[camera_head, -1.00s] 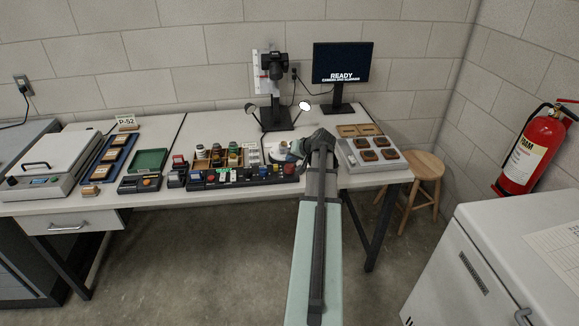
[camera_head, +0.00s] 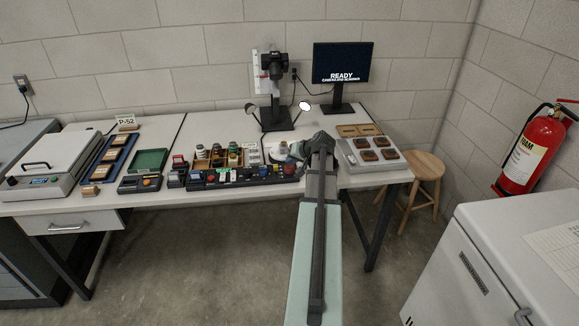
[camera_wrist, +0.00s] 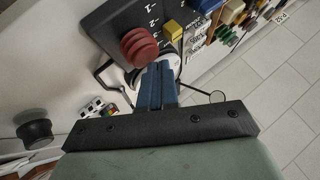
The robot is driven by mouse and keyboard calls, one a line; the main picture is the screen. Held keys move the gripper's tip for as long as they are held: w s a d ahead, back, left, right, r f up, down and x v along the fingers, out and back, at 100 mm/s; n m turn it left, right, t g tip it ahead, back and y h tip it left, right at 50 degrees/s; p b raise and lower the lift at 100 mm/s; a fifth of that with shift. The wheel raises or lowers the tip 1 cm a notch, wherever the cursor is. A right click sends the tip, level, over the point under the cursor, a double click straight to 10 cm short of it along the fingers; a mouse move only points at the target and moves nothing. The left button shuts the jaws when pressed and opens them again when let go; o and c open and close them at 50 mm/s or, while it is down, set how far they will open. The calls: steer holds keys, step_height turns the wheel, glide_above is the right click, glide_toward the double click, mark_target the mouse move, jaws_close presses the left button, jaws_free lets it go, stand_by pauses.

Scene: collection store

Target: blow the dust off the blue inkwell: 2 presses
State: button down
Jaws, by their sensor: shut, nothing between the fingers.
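My gripper (camera_wrist: 157,75) is shut, with its blue fingers together and nothing between them. In the wrist view its tips reach a white round thing (camera_wrist: 170,60) just behind a red ribbed knob (camera_wrist: 140,47); I cannot tell whether they touch it. In the head view my gripper is at the right end of the dark control panel (camera_head: 240,179), beside a small white object (camera_head: 283,147), and my wrist partly hides that spot. I cannot make out the blue inkwell for certain in either view, nor any dust.
A grey tray with brown blocks (camera_head: 347,162) is right of my wrist. A camera stand with lamps (camera_head: 274,115) and a monitor (camera_head: 341,64) stand behind. Small bottles in a wooden rack (camera_head: 228,158) are to the left. In the wrist view a dark knob (camera_wrist: 36,130) stands at left.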

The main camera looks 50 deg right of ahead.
mark_target(292, 166)
steer(key=shift+f, duration=0.75)
stand_by(0.8)
steer(key=shift+r, duration=1.25)
steer(key=shift+r, duration=2.5)
stand_by(0.8)
step_height(292, 166, up, 4)
steer(key=shift+f, duration=0.1)
steer(key=shift+f, duration=0.15)
stand_by(0.4)
